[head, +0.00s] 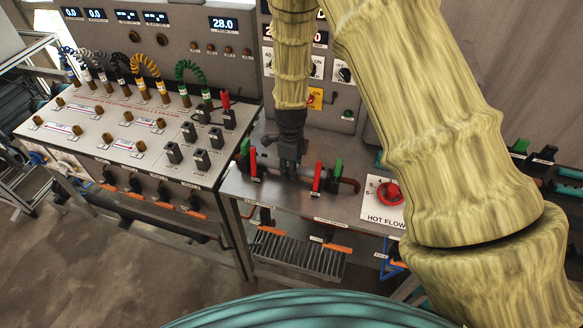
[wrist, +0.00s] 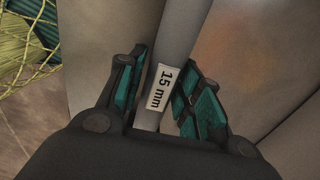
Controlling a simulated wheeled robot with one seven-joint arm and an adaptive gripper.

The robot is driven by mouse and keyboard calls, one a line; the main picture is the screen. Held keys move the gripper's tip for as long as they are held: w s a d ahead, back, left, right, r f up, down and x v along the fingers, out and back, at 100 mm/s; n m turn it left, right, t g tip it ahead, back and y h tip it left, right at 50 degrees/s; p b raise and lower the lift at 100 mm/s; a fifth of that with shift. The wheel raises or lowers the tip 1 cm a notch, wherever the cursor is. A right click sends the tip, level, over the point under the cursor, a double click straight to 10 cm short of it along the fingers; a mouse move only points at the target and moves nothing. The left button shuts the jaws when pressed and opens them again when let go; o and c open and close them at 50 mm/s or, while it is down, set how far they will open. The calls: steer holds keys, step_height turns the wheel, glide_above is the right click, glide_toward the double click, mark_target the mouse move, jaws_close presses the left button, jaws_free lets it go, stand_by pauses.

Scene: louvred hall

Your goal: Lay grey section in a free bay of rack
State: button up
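In the wrist view the grey section (wrist: 177,35) runs between my fingers and carries a white "15 mm" label. My gripper (wrist: 162,85) has one teal-padded finger on each side of it, close in. A thin gap seems to show at the left finger; I cannot tell whether the pads press on the section. In the head view my gripper (head: 291,170) points down over the bench, at a dark pipe line (head: 270,170) lying between green and red upright handles. My fingers partly hide that line.
The steel bench (head: 320,205) holds a red knob (head: 389,192) on a "HOT FLOW" plate. A control panel (head: 120,130) with looped cables stands at left. Green and black handles (head: 540,155) and a teal pipe (head: 570,190) show at far right. A slatted grey shelf (head: 300,255) lies below the bench.

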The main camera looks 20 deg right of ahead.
jaws_close()
steer(key=shift+r, duration=0.25)
steer(key=shift+r+p, duration=3.15)
steer(key=shift+r, duration=1.15)
steer(key=shift+w+r, duration=0.1)
